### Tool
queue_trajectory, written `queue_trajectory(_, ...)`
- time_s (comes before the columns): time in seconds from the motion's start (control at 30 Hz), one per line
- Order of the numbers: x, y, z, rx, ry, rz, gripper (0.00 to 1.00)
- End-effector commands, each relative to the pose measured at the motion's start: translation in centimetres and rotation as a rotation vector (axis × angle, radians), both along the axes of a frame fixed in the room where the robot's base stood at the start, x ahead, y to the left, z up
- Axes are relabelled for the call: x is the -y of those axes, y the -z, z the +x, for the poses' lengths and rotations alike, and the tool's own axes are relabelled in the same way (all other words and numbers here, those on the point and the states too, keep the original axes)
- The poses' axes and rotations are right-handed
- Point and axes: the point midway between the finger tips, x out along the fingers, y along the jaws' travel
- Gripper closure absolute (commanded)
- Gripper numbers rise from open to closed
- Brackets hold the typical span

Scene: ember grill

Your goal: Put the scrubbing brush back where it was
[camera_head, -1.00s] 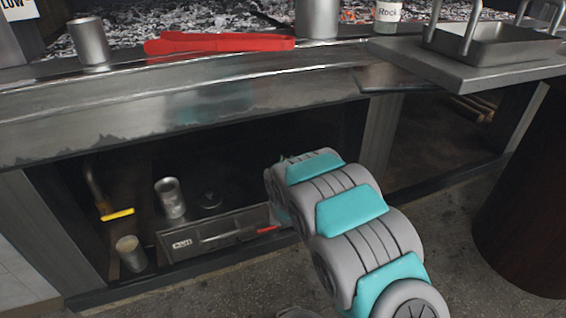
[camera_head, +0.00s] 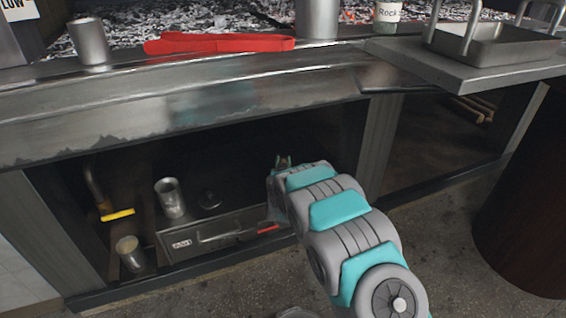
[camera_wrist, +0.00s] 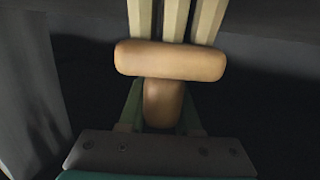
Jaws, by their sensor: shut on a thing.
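The scrubbing brush (camera_wrist: 170,61) shows in the wrist view as a rounded brown wooden crossbar on a short brown handle. My gripper (camera_wrist: 161,115) is shut on the handle, with a finger on each side. Three pale strips rise behind the crossbar; I cannot tell whether they belong to the brush. In the head view my gripper (camera_head: 283,166) is in the dark lower opening under the grill counter, mostly hidden by my arm. The brush cannot be made out clearly there.
Left in the opening are a yellow-ended tool (camera_head: 118,215), metal cups (camera_head: 171,198) (camera_head: 131,253) and a low metal box (camera_head: 205,238). A post (camera_head: 378,150) stands right of my gripper. The counter edge (camera_head: 190,105) overhangs, with red tongs (camera_head: 220,43) on top.

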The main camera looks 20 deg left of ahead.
Motion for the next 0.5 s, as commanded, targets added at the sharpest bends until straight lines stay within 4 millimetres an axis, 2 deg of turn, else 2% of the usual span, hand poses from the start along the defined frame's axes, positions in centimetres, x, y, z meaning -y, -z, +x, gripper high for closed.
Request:
queue_trajectory(0.17, -0.01, 0.35, 0.0, 0.0, 0.0, 0.0, 1.0)
queue_trajectory(0.2, -0.01, 0.27, 0.0, 0.0, 0.0, 0.0, 0.63)
queue_trajectory(0.43, -0.01, 0.28, -0.01, -0.001, 0.0, 0.0, 0.38)
queue_trajectory(0.5, -0.01, 0.29, -0.02, -0.001, 0.0, 0.0, 0.38)
